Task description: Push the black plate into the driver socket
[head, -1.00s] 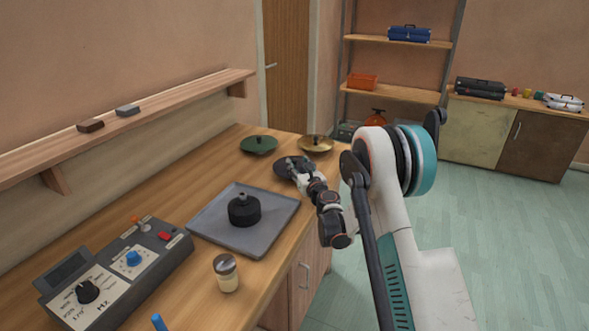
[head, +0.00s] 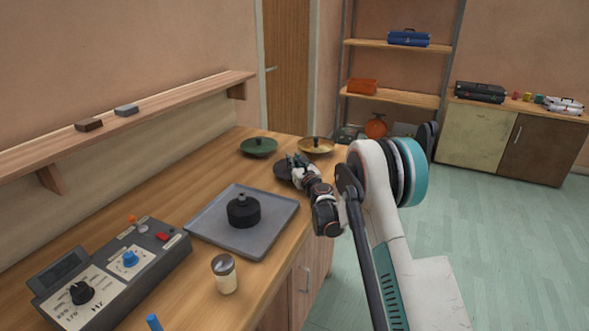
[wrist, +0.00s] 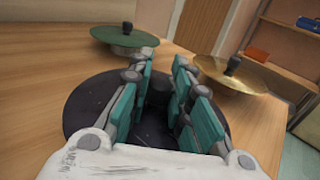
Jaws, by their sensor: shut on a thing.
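The black plate (head: 283,171) lies at the back of the wooden bench, mostly behind my gripper in the head view. In the wrist view the black plate (wrist: 88,108) spreads under my gripper (wrist: 163,85), whose teal fingers are shut on the dark knob at its middle. Whether the plate touches the bench is hard to tell. The driver (head: 244,211) is a black cylinder with a short post on top, standing on a grey tray (head: 205,228) nearer to me. The socket opening itself is too small to make out.
A green plate (head: 258,147) and a brass plate (head: 316,146) with dark knobs lie close beyond my gripper. A control box (head: 110,275) and a jar (head: 225,275) stand at the front. Bare bench lies left of the black plate.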

